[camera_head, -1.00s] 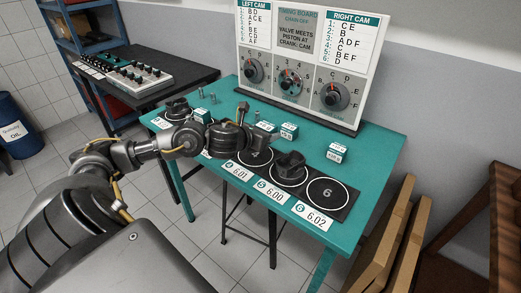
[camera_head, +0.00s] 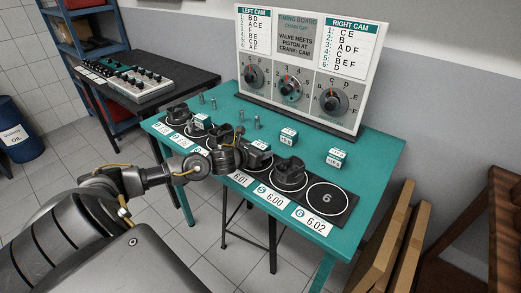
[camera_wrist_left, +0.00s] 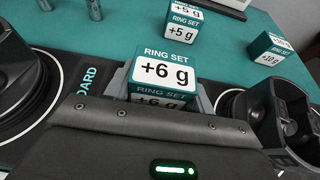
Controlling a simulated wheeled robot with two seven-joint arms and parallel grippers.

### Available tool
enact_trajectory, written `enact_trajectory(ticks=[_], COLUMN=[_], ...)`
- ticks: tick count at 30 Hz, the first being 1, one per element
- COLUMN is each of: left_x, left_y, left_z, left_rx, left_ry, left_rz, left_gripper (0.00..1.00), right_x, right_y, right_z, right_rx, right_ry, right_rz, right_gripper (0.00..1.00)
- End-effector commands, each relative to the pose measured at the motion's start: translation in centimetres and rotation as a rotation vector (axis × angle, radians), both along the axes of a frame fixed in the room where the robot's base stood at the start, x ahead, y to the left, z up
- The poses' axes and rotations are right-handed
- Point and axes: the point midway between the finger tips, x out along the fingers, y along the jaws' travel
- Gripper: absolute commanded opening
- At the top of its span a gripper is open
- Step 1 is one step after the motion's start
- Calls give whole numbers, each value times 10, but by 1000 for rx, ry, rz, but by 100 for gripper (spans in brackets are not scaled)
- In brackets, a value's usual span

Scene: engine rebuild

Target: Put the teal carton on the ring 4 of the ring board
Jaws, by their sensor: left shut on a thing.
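My left gripper (camera_head: 256,156) is shut on a teal and white carton (camera_head: 261,146). In the left wrist view the carton (camera_wrist_left: 165,70) reads "RING SET +6 g" and looks upright between the fingers. The black ring board (camera_head: 345,212) runs along the table's front edge. The gripper and carton are over the ring 4 place, between the dark part on ring 5 and the places to the left. They hide ring 4, and I cannot tell whether the carton touches the board. My right gripper is not in view.
A dark piston-like part (camera_head: 290,172) stands on ring 5, close right of the gripper. Ring 6 (camera_head: 327,197) is empty. Other teal cartons stand behind (camera_head: 288,137), at right (camera_head: 336,158) and at left (camera_head: 202,122). The timing board (camera_head: 300,70) stands at the back.

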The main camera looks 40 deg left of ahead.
Motion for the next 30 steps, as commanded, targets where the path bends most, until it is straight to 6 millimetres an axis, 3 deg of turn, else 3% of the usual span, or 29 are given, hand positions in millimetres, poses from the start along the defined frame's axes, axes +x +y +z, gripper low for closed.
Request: enact_trajectory(ticks=[8,9,14,25,30], left_x=[0,0,0,0,-26], left_y=[0,0,0,0,1], left_z=[-4,-4,-3,3,8], left_rx=[0,0,0,-1,5], left_ry=[-1,0,0,0,2], left_rz=[0,0,0,0,-2], left_gripper=[31,56,76,76,76], right_x=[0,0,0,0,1], right_y=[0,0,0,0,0], right_z=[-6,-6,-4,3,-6], right_rx=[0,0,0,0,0], right_ry=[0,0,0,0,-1], right_rz=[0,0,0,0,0], right_gripper=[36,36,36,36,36])
